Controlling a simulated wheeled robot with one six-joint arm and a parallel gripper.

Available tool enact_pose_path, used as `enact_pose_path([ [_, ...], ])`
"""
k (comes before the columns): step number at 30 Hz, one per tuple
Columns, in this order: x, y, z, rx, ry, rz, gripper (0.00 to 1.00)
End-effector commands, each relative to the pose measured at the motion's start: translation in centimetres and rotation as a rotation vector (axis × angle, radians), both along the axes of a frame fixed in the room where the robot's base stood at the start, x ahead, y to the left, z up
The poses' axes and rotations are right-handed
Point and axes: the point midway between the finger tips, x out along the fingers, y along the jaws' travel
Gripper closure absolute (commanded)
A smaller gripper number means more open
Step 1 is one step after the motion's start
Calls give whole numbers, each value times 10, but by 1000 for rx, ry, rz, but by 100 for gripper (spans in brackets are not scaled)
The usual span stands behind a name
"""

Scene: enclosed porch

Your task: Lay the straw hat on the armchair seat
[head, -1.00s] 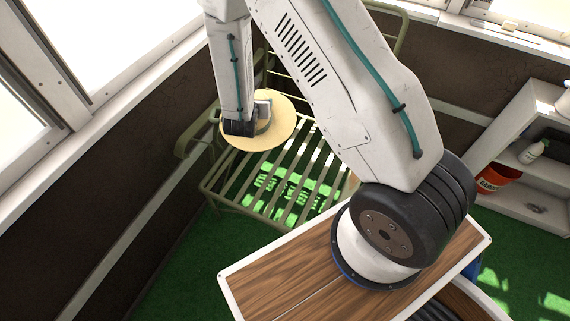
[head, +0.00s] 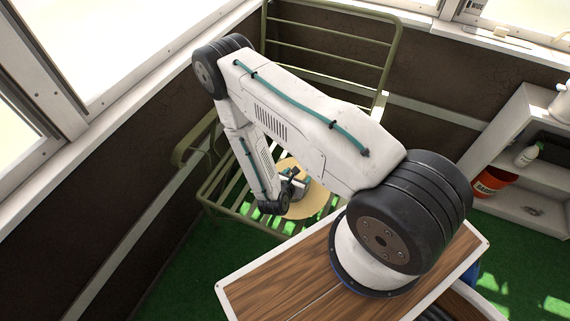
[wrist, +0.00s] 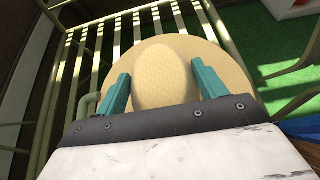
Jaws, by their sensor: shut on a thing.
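The straw hat (head: 318,203) is pale yellow with a wide round brim and a domed crown. In the wrist view, the straw hat (wrist: 160,72) has its crown between the two teal fingers of my gripper (wrist: 163,88), which is shut on it. In the head view, my gripper (head: 293,184) is at the hat, partly covered by my arm. The armchair (head: 222,180) is an olive-green metal frame with a slatted seat. The hat is over the front part of the seat, crown up. I cannot tell whether its brim touches the slats.
The armchair's armrest (head: 192,142) rises on the left and its barred back (head: 330,45) stands behind. A white shelf (head: 530,205) with a red pot (head: 490,182) and a bottle (head: 528,154) stands at right. Windows and dark walls close in the left side.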

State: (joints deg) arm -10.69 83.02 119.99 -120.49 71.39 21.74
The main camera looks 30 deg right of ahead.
Motion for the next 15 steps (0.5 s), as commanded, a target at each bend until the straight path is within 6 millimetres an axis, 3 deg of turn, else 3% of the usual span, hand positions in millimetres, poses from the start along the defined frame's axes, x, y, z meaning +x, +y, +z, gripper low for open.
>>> enact_pose_path([
  [3, 34, -7, -2, 1, -6, -4, 65],
  [9, 81, -16, -7, 0, -3, -1, 65],
  [15, 103, -20, -9, -1, 0, 0, 65],
])
